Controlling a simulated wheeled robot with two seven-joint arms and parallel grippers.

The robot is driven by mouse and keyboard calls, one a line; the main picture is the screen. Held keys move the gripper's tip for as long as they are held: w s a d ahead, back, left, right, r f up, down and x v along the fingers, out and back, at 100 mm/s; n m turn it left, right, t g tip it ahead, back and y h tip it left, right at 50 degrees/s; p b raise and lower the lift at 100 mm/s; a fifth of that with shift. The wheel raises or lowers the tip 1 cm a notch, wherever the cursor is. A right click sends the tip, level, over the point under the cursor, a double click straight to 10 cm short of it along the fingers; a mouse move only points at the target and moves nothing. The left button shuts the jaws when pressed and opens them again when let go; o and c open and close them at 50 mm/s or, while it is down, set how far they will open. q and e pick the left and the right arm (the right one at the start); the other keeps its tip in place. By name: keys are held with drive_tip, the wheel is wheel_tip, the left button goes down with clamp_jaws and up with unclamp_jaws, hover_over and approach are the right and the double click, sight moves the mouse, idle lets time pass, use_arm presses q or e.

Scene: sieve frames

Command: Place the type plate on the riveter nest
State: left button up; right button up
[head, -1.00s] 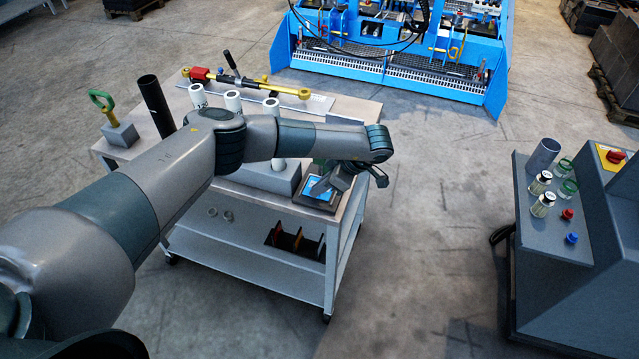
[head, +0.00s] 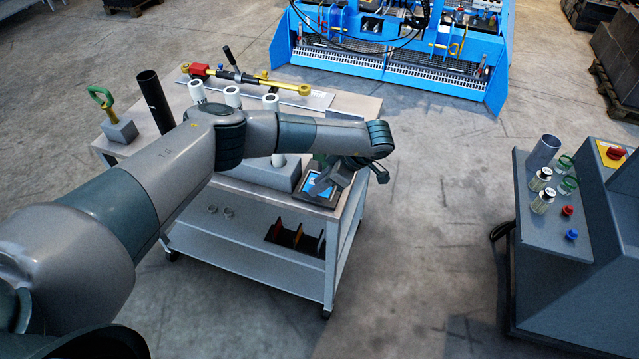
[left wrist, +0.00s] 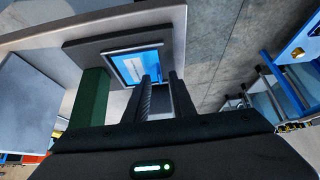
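My left gripper (head: 328,183) points down at the front right corner of the cart, over a dark-framed panel with a blue face (head: 318,187). In the left wrist view the panel (left wrist: 136,68) lies just beyond the two dark fingers (left wrist: 162,95), which stand apart. A pale grey patch shows between them; I cannot tell whether it is a held plate or a surface behind. A dark green upright part (left wrist: 88,98) stands left of the fingers. I cannot surely pick out the type plate or the riveter nest. My right gripper is not in view.
The cart top (head: 345,107) also carries white cylinders (head: 232,97), a black tube (head: 155,98) and a yellow-red tool (head: 250,80). A grey console (head: 560,245) with jars and buttons stands right, a blue machine (head: 400,65) behind. Floor between cart and console is clear.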

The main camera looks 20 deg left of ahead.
use_arm(q)
drive_tip(key=b+v, duration=0.5)
drive_tip(key=v, duration=0.7)
drive_tip(key=shift+b, duration=0.3)
drive_tip(key=shift+f, duration=0.15)
